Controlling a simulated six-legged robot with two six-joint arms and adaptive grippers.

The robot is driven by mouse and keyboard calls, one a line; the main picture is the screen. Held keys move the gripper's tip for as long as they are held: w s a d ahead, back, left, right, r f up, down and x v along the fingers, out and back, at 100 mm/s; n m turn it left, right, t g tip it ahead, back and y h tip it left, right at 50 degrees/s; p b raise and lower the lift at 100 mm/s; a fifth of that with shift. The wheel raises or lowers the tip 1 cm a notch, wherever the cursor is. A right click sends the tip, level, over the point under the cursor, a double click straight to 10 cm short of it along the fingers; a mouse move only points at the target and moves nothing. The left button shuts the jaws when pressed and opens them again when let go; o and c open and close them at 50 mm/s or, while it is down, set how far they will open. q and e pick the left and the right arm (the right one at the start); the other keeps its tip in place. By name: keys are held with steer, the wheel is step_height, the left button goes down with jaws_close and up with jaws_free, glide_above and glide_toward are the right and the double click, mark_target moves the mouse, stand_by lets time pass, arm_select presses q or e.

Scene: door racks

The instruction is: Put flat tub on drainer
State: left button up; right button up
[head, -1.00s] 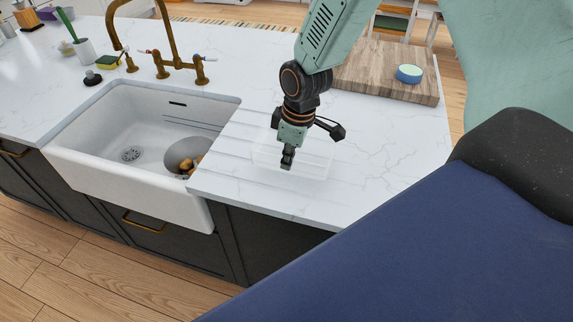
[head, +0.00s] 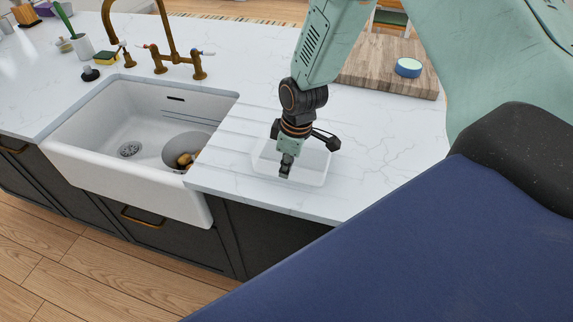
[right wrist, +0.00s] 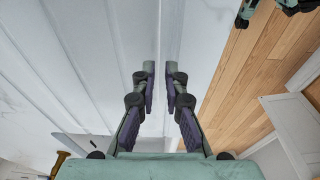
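The flat tub (head: 312,178) is a shallow, clear-white, rectangular container over the grooved drainer (head: 225,150), right of the sink. It looks level; whether its base touches the drainer is hard to tell. My right gripper (head: 285,170) points down at the tub's near left part. In the right wrist view its fingers (right wrist: 161,72) are nearly together, with a thin pale wall of the tub between them, so it appears shut on the tub. The tub's outline is faint against the pale worktop. My left gripper is not in view.
The white sink (head: 85,118) with a bowl (head: 175,153) inside lies to the left. A brass tap (head: 163,40) stands behind it. A wooden board (head: 370,75) with a blue round item (head: 408,68) is at the back right. The worktop right of the tub is clear.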

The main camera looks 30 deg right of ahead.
steer(key=shift+o, duration=1.3)
steer(key=shift+a, duration=0.1)
steer(key=shift+r+p, duration=0.3)
steer(key=shift+r, duration=0.25)
step_height(320, 180, up, 10)
steer(key=s+d+p, duration=0.1)
steer(key=s+a+f+m+g, duration=0.1)
steer(key=s+a+f+m, duration=0.4)
steer(key=s+f, duration=0.7)
steer(key=s+f+m, duration=0.1)
steer(key=s+f, duration=0.2)
steer(key=s, duration=0.5)
steer(key=s+a+f+m+h, duration=0.1)
steer(key=s+f+m, duration=0.1)
steer(key=s, duration=0.5)
steer(key=shift+s+a+f, duration=0.25)
steer(key=shift+s+f, duration=0.1)
steer(key=shift+f, duration=0.35)
steer(key=shift+w, duration=0.1)
